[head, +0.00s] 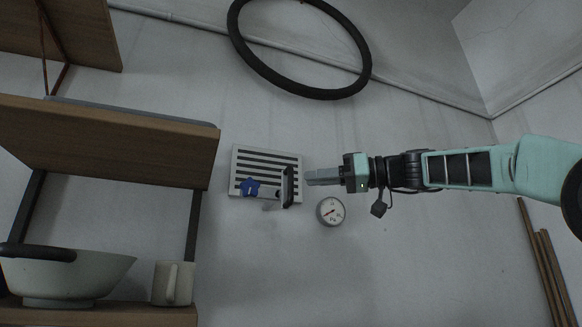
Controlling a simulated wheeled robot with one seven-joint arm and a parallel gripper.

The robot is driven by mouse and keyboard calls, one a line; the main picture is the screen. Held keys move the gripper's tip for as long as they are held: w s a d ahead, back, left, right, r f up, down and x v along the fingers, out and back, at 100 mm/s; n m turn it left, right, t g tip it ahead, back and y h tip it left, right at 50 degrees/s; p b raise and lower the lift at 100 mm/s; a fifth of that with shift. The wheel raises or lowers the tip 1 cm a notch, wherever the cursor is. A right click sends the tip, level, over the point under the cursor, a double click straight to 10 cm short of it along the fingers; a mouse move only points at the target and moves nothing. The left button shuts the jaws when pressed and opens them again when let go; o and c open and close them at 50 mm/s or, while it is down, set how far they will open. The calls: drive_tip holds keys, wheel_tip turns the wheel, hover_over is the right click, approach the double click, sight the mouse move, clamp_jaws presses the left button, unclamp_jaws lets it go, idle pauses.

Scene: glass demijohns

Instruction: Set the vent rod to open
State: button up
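A pale vent plate (268,158) with dark horizontal slots is fixed on the wall in the middle of the head view. A dark upright handle (288,187), which looks like the end of the vent rod, stands out at the plate's lower right. A blue star-shaped knob (249,187) sits at the plate's lower left. My gripper (308,177) reaches in from the right, its fingers pointing left toward the dark handle, with a small apparent gap between them. The fingers are seen side-on, so their opening cannot be made out.
A round gauge (330,211) is on the wall just below my gripper. Wooden shelves (110,140) on the left hold a bowl (65,277) and a mug (173,283). A black hoop (300,88) hangs above. Wooden poles (545,262) lean at the right.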

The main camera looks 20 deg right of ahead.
sight(291, 199)
drive_tip(key=p+x, duration=0.3)
drive_tip(key=x, duration=0.3)
drive_tip(key=shift+a+p, duration=0.1)
drive_tip(key=shift+p, duration=0.25)
clamp_jaws()
